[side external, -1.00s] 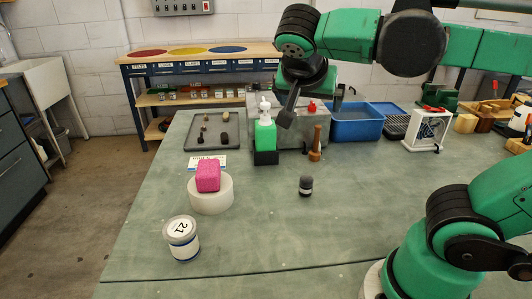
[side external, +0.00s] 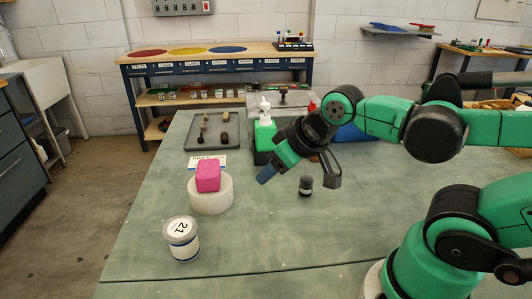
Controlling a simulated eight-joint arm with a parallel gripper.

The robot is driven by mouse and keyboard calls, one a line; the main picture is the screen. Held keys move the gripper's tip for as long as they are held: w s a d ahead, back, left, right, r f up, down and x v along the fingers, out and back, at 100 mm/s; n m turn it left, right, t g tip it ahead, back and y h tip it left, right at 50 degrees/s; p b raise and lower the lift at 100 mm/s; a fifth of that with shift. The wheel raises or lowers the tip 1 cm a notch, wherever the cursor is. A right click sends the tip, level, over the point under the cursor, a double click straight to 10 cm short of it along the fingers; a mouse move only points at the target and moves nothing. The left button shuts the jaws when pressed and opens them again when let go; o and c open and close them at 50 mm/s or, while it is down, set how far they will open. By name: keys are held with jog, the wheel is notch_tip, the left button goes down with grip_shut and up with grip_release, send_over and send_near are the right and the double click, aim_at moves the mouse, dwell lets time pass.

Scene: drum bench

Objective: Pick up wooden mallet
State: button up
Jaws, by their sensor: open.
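My gripper (side external: 299,178) is open, its two fingers spread wide and pointing down over the middle of the green bench. In the picture a small dark cylinder with a grey top (side external: 305,188) shows between the fingertips; I cannot tell the depth between them. The brown wooden piece that stood upright near the bench's back, which looks like the mallet, is now mostly or wholly hidden behind my gripper and wrist. No mallet shows clearly, and nothing is held in the fingers.
A pink block (side external: 208,176) sits on a white round block (side external: 211,195) to the left. A white tin marked 21 (side external: 182,240) stands nearer. The front middle of the bench is clear.

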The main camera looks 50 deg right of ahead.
jog(key=shift+c, duration=0.3)
notch_tip(320, 180, up, 5)
jog(key=w+d+m+t, duration=0.2)
jog(key=w+d, duration=0.4)
jog(key=d, duration=0.3)
jog(key=s+d+m+t+h, duration=0.25)
jog(key=d+h, duration=0.25)
jog(key=d, duration=1.4)
jog(key=shift+t, duration=0.45)
jog(key=shift+w+d+f, duration=0.2)
jog(key=shift+w+f, duration=0.7)
jog(key=shift+f, duration=1.05)
jog(key=shift+w+d+f, duration=0.25)
jog(key=shift+w+f, duration=0.6)
jog(key=shift+f, duration=1.1)
jog(key=shift+w+d+f, duration=0.2)
jog(key=shift+w+f, duration=0.7)
jog(key=shift+f, duration=1.05)
